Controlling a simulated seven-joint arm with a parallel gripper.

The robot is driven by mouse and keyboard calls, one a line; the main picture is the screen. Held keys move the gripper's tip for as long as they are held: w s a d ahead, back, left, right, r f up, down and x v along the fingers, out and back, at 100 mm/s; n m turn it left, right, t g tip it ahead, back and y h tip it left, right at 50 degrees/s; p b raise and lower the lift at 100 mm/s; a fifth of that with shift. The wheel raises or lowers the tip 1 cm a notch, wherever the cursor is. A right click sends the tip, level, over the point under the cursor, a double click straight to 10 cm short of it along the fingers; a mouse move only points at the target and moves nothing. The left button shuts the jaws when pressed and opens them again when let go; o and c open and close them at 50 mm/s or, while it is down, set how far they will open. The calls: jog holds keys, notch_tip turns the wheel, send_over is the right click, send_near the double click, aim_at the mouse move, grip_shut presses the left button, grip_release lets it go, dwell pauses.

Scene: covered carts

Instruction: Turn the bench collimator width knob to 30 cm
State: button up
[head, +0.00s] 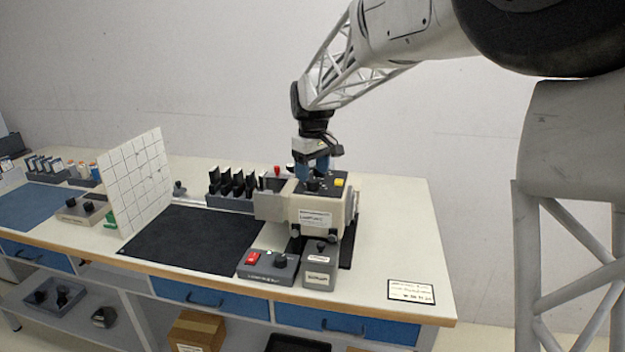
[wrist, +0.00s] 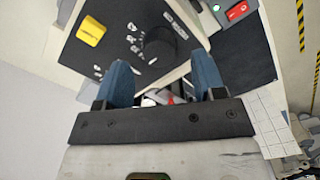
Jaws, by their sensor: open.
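The bench collimator (head: 322,212) is a cream box with a dark top panel, standing on the bench. Its dark round knob (wrist: 160,46) shows in the wrist view, with small white markings around it on the panel. A yellow button (wrist: 91,30) sits beside it; it also shows in the head view (head: 339,183). My gripper (head: 313,172) points down just over the collimator top. Its blue fingers are open, and in the wrist view the knob lies at and just beyond the gap between the fingertips (wrist: 161,60). Contact and the exact setting cannot be told.
A grey control box with a red button (head: 268,265) and a smaller grey box (head: 320,268) stand in front of the collimator. A black mat (head: 190,238), a white grid panel (head: 137,180) and a rack of dark blocks (head: 232,185) lie left. The bench's right end is mostly clear.

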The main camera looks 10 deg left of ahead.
jog(key=shift+f, duration=1.5)
jog(key=c, duration=0.9)
jog(key=shift+m, duration=2.5)
jog(key=o, duration=0.9)
jog(key=shift+r, duration=0.1)
